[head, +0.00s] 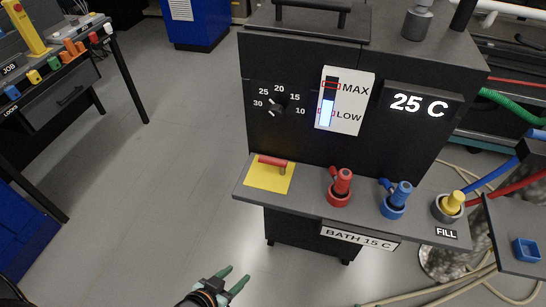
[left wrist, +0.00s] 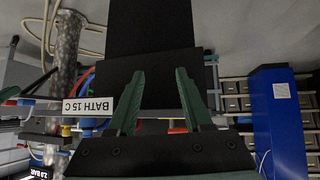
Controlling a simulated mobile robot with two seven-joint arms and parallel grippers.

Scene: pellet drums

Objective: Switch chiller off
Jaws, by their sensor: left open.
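The chiller (head: 300,135) is a black cabinet with a lit display (head: 420,104) reading 25 C. Its dial (head: 276,106), marked 10 to 30, and its MAX/LOW level gauge (head: 345,100) are on the front. On the left of its front ledge is a yellow plate (head: 268,180) with a red-handled lever (head: 272,162) at its back edge. My left gripper (head: 238,274) is open and empty, in front of and below the ledge, apart from the lever. In the left wrist view its fingers (left wrist: 160,73) frame black cabinet surface. My right gripper is out of view.
The ledge also carries a red valve (head: 340,184), a blue valve (head: 396,198) and a yellow FILL cap (head: 453,201). A BATH 15 C label (head: 358,236) hangs below. A bench with locks (head: 60,75) stands at left. The floor between is clear; hoses lie at right.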

